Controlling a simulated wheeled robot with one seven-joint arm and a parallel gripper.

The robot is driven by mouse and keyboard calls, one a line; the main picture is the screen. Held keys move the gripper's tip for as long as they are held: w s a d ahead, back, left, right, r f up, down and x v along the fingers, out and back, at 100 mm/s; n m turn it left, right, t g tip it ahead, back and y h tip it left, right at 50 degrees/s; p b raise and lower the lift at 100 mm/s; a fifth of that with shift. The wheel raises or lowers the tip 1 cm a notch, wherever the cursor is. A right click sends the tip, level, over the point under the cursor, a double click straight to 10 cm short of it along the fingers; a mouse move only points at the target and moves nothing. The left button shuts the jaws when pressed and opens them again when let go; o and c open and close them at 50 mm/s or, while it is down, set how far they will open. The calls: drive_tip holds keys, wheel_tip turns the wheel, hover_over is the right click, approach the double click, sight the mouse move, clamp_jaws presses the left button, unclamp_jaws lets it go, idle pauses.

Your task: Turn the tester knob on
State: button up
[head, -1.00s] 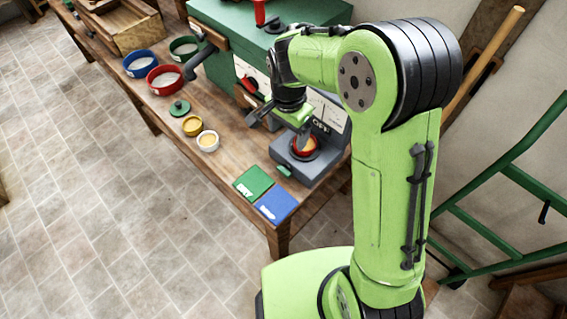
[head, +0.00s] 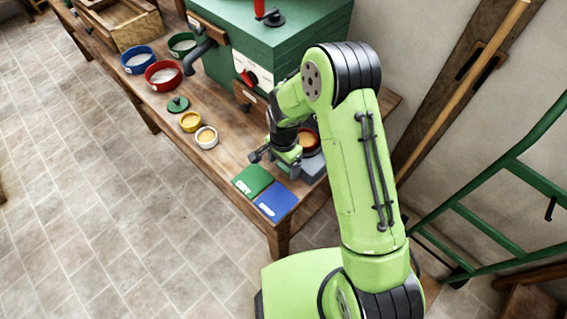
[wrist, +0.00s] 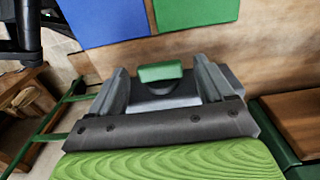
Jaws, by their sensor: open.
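The tester (head: 312,168) is a grey device at the near right end of the bench, largely hidden behind my arm in the head view. A red-rimmed cup (head: 310,142) with yellowish contents sits on it. In the wrist view, a small green block (wrist: 161,72) on a dark grey round base lies between my fingers; it looks like the tester's knob. My gripper (wrist: 163,78) is open, with one finger on each side of the green block and visible gaps. In the head view my gripper (head: 277,157) is low at the tester's front edge.
A green card (head: 252,180) and a blue card (head: 276,201) lie on the bench by the tester. Several bowls, including a red one (head: 163,75), stand farther left. A large green machine (head: 260,45) stands behind. A green hand truck (head: 490,230) is at right.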

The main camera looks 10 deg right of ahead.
drive_tip(key=c, duration=1)
drive_tip(key=shift+c, duration=0.2)
drive_tip(key=shift+b, duration=0.3)
drive_tip(key=t+y+b, duration=0.1)
drive_tip(key=b, duration=0.1)
drive_tip(key=t+b, duration=0.1)
drive_tip(key=b, duration=0.1)
drive_tip(key=t+y+b, duration=0.1)
drive_tip(key=b, duration=0.1)
drive_tip(key=shift+s+d+f+y+b, duration=0.3)
drive_tip(key=shift+s+d+f+b, duration=0.05)
drive_tip(key=shift+f, duration=0.05)
drive_tip(key=t+y+b, duration=0.1)
drive_tip(key=b, duration=0.2)
drive_tip(key=shift+s+d+t+b, duration=0.15)
drive_tip(key=shift+t+b, duration=0.15)
drive_tip(key=shift+t, duration=0.1)
drive_tip(key=shift+s+t+y+b, duration=0.15)
drive_tip(key=shift+t+y+b, duration=0.45)
drive_tip(key=shift+b, duration=0.6)
drive_tip(key=shift+r, duration=0.1)
drive_tip(key=o, duration=1)
